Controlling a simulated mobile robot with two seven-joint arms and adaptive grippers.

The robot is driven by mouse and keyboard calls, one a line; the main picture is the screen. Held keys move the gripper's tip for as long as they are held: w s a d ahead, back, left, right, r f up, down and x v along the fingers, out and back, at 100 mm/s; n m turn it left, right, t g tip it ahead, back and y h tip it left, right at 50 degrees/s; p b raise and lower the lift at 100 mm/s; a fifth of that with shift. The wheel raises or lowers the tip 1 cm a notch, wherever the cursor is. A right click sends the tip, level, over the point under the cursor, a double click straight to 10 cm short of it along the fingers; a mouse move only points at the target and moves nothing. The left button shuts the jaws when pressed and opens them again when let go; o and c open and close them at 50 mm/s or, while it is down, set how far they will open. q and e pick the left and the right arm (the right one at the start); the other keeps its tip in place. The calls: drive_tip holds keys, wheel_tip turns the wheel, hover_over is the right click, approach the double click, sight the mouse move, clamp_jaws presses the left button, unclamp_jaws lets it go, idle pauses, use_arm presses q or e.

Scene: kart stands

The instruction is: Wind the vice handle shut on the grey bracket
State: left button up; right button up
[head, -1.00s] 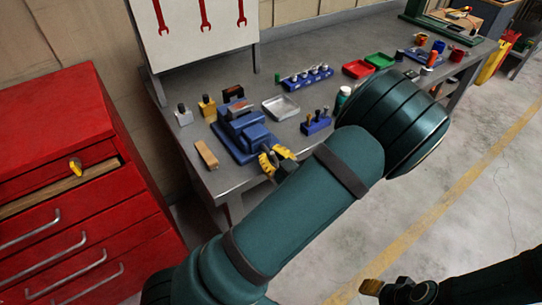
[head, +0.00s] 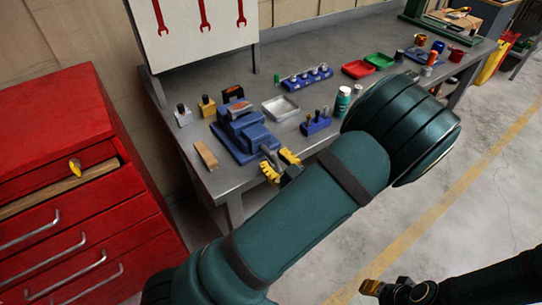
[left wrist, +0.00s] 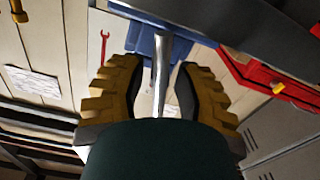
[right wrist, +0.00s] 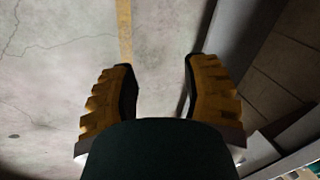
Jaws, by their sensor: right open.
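The blue vice (head: 240,135) stands at the near left of the workbench; its blue body also shows in the left wrist view (left wrist: 146,42). Its metal handle (left wrist: 162,70) runs between the fingers of my left gripper (left wrist: 155,85), with gaps on both sides. In the head view that gripper (head: 279,163) is open at the vice's front, beyond the bench edge. I cannot clearly make out the grey bracket at the vice jaws. My right gripper (right wrist: 158,85) is open and empty above the floor; it also shows low in the head view (head: 370,288).
A wooden block (head: 206,155) lies left of the vice. A grey tray (head: 281,107) and a blue holder (head: 316,123) are to its right. A red drawer cabinet (head: 80,190) with an open drawer stands left. The floor (head: 470,190) at right is clear.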

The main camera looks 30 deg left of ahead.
use_arm(q)
drive_tip(key=v, duration=1)
